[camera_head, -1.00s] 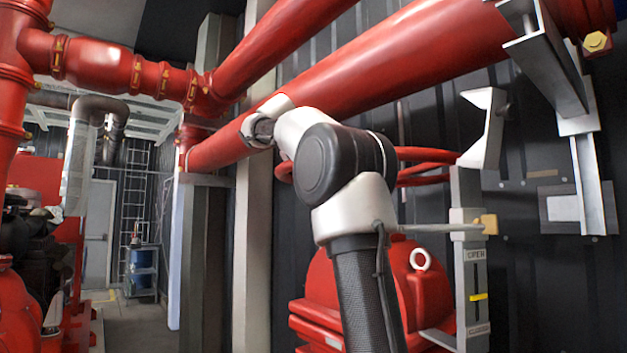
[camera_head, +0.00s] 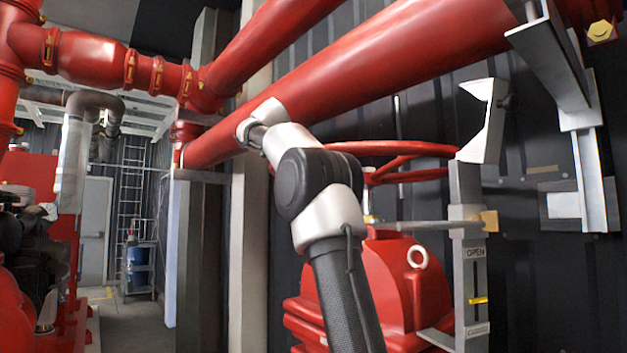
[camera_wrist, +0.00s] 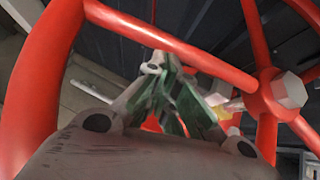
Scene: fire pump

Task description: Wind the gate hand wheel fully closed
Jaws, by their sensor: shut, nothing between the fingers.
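The red gate hand wheel (camera_head: 415,149) lies nearly flat above a red housing in the head view, its left part hidden by my arm. In the wrist view its thick rim (camera_wrist: 38,85) curves down the left, and its hub (camera_wrist: 272,95) with a pale nut is at the right. My gripper (camera_wrist: 160,68) is shut and empty, with its fingertips close to a red spoke (camera_wrist: 165,42). Whether they touch it is unclear. My gripper cannot be made out in the head view. A yellow pointer (camera_head: 478,300) sits between the OPEN label (camera_head: 475,253) and the lower label.
A grey upright post (camera_head: 466,215) with brackets stands right of the wheel. A large red pipe (camera_head: 350,85) slopes above my arm. The red housing (camera_head: 400,280) is below the wheel. An open aisle (camera_head: 120,320) lies at the left.

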